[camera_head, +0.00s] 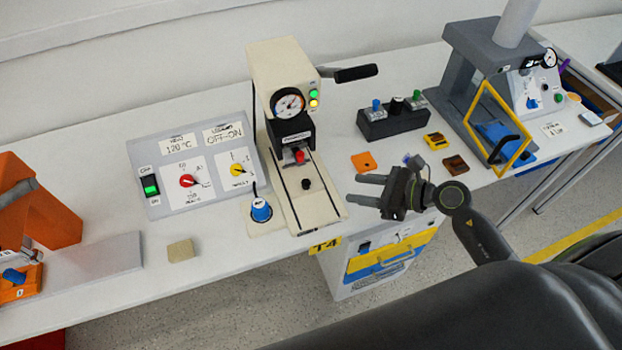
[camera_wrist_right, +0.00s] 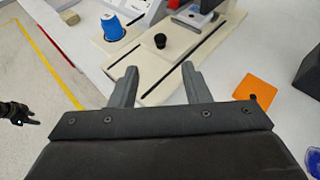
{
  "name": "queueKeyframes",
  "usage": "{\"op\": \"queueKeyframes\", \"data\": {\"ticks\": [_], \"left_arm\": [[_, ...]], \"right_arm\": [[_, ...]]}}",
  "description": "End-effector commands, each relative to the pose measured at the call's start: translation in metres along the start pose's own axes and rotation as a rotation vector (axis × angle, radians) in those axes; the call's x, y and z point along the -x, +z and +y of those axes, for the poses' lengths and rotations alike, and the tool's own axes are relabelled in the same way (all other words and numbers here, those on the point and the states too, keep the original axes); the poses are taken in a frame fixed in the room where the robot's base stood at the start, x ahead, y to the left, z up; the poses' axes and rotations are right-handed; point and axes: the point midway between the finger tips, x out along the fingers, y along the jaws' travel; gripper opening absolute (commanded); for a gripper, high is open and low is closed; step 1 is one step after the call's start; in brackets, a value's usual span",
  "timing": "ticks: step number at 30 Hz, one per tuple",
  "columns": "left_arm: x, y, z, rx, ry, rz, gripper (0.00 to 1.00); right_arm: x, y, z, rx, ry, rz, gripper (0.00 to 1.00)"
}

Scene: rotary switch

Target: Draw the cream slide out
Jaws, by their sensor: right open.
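The cream slide (camera_head: 312,208) is the flat base part in front of the cream press (camera_head: 283,72), with dark grooves along its sides. A small black knob (camera_head: 306,184) stands on it. In the right wrist view the slide (camera_wrist_right: 182,48) and its knob (camera_wrist_right: 160,40) lie just beyond my fingertips. My right gripper (camera_head: 353,189) is open and empty, just right of the slide, its fingers pointing towards it. In the right wrist view the gap between its fingers (camera_wrist_right: 159,68) lines up with the knob. A dark gripper-like shape (camera_wrist_right: 18,113) shows at the left edge there, possibly my left gripper; its fingers are unclear.
A blue knob (camera_head: 261,209) stands left of the slide, beside a control panel (camera_head: 200,165). An orange plate (camera_head: 362,161) and a black button box (camera_head: 393,121) lie to the right. A black lever (camera_head: 356,74) sticks out from the press above. The table's front edge is close to the slide.

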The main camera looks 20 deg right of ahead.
Motion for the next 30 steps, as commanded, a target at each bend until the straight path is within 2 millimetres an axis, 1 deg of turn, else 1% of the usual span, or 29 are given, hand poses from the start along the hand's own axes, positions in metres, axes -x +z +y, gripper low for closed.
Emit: {"op": "queueKeyframes", "data": {"ticks": [1,5,9,18,24,30], "left_arm": [[0.004,-0.001,0.0,0.0,0.0,0.001,0.5],[0.008,-0.006,-0.001,-0.001,0.0,0.007,0.5],[0.014,-0.013,-0.001,-0.001,0.001,0.017,0.5],[0.024,-0.015,-0.002,-0.002,0.001,0.02,0.5],[0.026,-0.015,-0.002,-0.002,0.001,0.019,0.5],[0.026,-0.014,-0.002,-0.001,0.001,0.018,0.5]], "right_arm": [[-0.008,0.003,0.0,-0.004,0.0,-0.005,0.43],[-0.029,0.003,0.0,-0.005,0.001,-0.004,0.43],[-0.054,0.004,0.001,-0.006,0.002,-0.004,0.43],[-0.11,0.003,0.001,-0.005,0.003,-0.002,0.43],[-0.13,0.001,0.0,-0.004,0.001,-0.001,0.43],[-0.136,0.0,0.001,-0.002,0.001,0.0,0.43]]}}
